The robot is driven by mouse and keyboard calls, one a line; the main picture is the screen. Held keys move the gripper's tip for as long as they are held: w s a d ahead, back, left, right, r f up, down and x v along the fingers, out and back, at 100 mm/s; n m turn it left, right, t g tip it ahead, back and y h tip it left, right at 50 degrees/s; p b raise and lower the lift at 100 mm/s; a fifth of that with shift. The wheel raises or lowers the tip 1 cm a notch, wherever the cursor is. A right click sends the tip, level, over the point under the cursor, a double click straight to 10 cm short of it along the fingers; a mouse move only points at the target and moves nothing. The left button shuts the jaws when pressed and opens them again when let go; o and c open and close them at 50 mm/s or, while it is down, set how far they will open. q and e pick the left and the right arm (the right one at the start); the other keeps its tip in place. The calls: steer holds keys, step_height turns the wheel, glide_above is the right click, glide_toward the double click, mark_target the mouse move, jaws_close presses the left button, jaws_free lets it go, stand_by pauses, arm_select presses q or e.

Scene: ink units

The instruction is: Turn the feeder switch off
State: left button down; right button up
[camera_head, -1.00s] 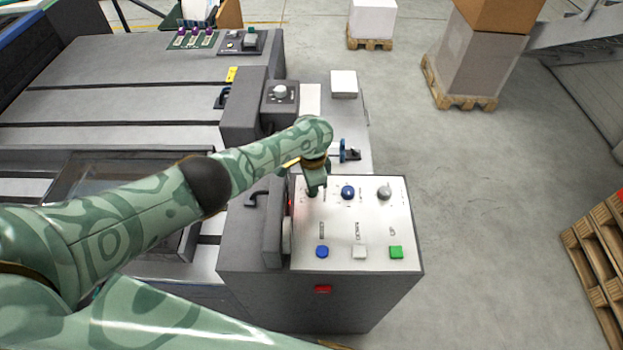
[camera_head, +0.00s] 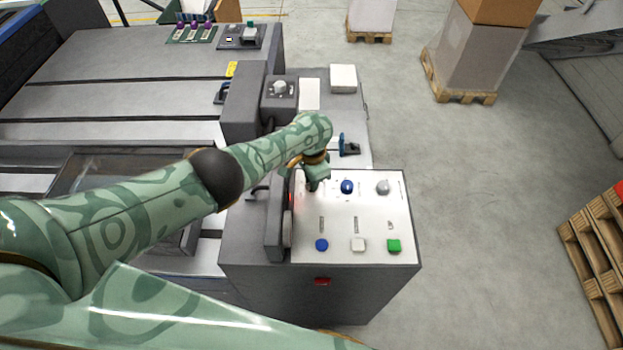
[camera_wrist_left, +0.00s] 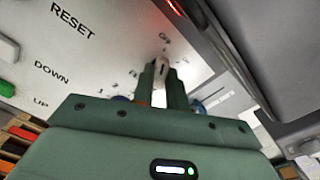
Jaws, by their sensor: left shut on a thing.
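The control panel (camera_head: 340,215) is a white top on a grey cabinet. My left gripper (camera_head: 313,184) is over its upper left corner, pointing down. In the left wrist view my left gripper (camera_wrist_left: 161,88) is shut on a pale switch knob (camera_wrist_left: 160,68), held between its two fingers. The knob's visible end points toward a small mark on the panel. I take this knob as the feeder switch; its label is too small to read. In the head view the gripper hides it. My right gripper is not in view.
To the right of the gripper are a blue knob (camera_head: 347,187) and a grey knob (camera_head: 383,187). Below are a blue button (camera_head: 321,245), a white button (camera_head: 358,245) and a green button (camera_head: 394,246). A dark guard (camera_head: 277,220) stands close on the left.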

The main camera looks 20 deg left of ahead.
arm_select(q)
steer(key=c, duration=1.4)
jaws_free()
step_height(320, 180, up, 16)
steer(key=p, duration=1)
steer(key=shift+r, duration=0.15)
